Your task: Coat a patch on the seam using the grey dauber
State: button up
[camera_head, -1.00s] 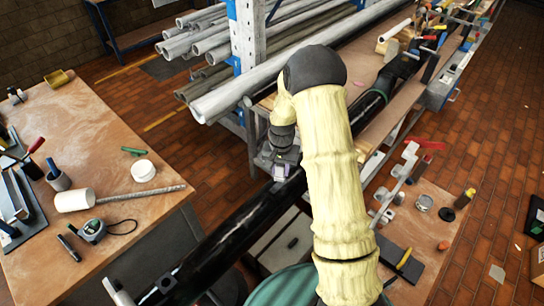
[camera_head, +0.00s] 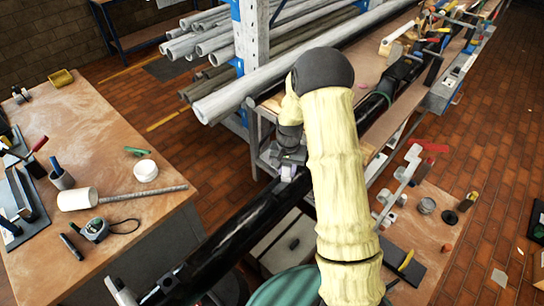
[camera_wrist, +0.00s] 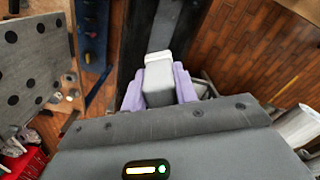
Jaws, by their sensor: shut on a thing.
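My gripper (camera_head: 287,174) is over the black mast tube (camera_head: 238,222) in the head view, near its middle. In the wrist view its purple fingers (camera_wrist: 158,92) are shut on the grey dauber (camera_wrist: 158,80), a grey block with a white end. The white end points away from the gripper, toward the dark mast (camera_wrist: 150,22). I cannot tell whether it touches the mast. The seam and any coated patch cannot be made out. My arm hides part of the mast in the head view.
A wooden bench (camera_head: 110,140) on the left holds a mallet (camera_head: 78,199), a tape measure (camera_head: 95,230) and other tools. Grey pipes on a rack (camera_head: 247,40) lie behind my arm. A board with tools (camera_head: 420,215) is on the right.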

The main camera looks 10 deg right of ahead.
jog(key=shift+w+a, duration=0.2)
jog(key=shift+w, duration=0.2)
jog(key=shift+w+r+p, duration=0.2)
jog(key=shift+r+p, duration=0.1)
jog(key=shift+r, duration=0.35)
jog(key=shift+w+r+p, duration=0.2)
jog(key=shift+r+p, duration=0.1)
jog(key=shift+r, duration=0.3)
jog(key=shift+s+r+p, duration=0.25)
jog(key=shift+r+p, duration=0.15)
jog(key=shift+r, duration=0.2)
jog(key=shift+s+r+p, duration=0.2)
jog(key=shift+r+p, duration=0.15)
jog(key=shift+r, duration=0.25)
jog(key=shift+w+r+p, duration=0.15)
jog(key=shift+r+p, duration=0.3)
jog(key=shift+r, duration=0.15)
jog(key=shift+a+r+p, duration=0.15)
jog(key=shift+r+p, duration=0.5)
jog(key=shift+r, duration=0.45)
